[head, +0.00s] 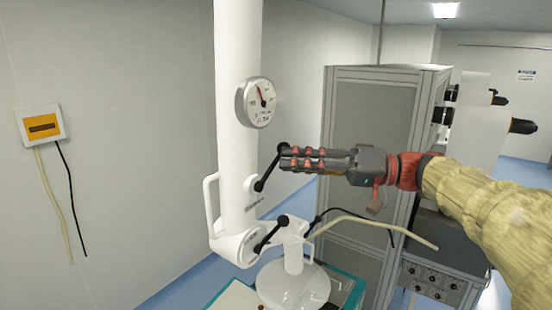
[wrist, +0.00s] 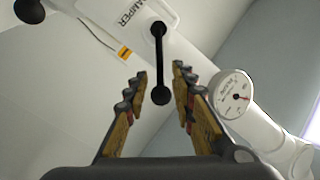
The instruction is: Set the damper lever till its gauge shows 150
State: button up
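The damper lever (head: 268,170), a black rod with a ball at each end, sits on the white vertical pipe. In the wrist view the lever (wrist: 159,62) hangs below the printed word "DAMPER". My gripper (head: 286,157) is at its outer ball in the head view. In the wrist view my gripper (wrist: 160,74) is open, with the outer ball between its two fingers; I see gaps on both sides. The round gauge (head: 257,102) is above the lever, its red needle pointing up and left. The gauge (wrist: 232,96) also shows in the wrist view. Its numbers are too small to read.
A second black lever (head: 270,235) is lower on the pipe, above a white round base (head: 293,288). A grey cabinet (head: 372,125) stands behind my gripper. A yellow-and-white wall box (head: 42,125) with hanging cables is at left.

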aim_at(276, 159)
jog(key=shift+p+x, duration=0.5)
jog(key=shift+x, duration=1.6)
grip_shut()
